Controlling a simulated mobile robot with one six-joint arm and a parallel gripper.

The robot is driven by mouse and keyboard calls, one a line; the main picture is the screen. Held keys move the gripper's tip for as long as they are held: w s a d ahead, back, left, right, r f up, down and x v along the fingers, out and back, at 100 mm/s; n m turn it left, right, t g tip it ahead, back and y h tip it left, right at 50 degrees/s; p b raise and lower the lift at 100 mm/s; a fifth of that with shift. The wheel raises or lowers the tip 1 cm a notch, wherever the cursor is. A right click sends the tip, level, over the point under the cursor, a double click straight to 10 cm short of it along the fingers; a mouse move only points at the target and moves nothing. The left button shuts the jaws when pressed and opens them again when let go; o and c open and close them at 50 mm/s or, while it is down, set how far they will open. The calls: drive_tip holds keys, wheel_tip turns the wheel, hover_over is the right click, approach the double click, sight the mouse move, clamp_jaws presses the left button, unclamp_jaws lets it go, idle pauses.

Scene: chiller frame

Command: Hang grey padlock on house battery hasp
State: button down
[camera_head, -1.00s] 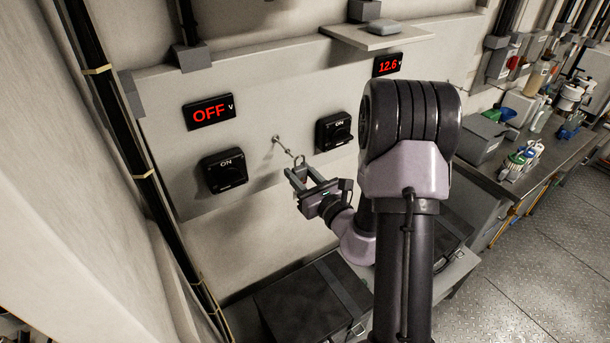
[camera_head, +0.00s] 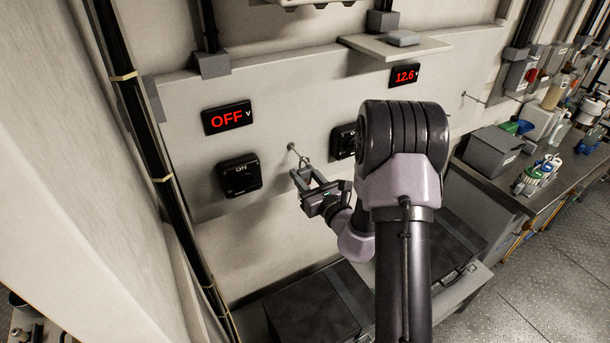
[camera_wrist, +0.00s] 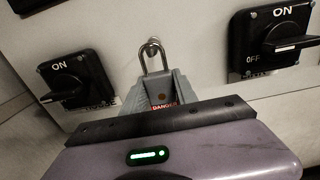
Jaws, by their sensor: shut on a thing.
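My gripper (camera_head: 308,180) is shut on the grey padlock, close to the wall panel. In the wrist view the padlock (camera_wrist: 162,90) is upright between the fingers, with a red DANGER label on its body and its metal shackle (camera_wrist: 143,62) upward. A small round-ended metal fitting (camera_wrist: 152,44), likely the hasp, shows at the top of the shackle. It also shows on the panel in the head view (camera_head: 291,147). I cannot tell whether the shackle is around it or only in front of it.
Another switch (camera_head: 342,141) is right, partly behind my arm; a display (camera_head: 404,75) reads 12.6. A shelf (camera_head: 395,45) juts out above. Dark boxes stand below.

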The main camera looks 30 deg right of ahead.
drive_tip(key=c, duration=0.9)
unclamp_jaws()
drive_tip(key=shift+s, duration=0.1)
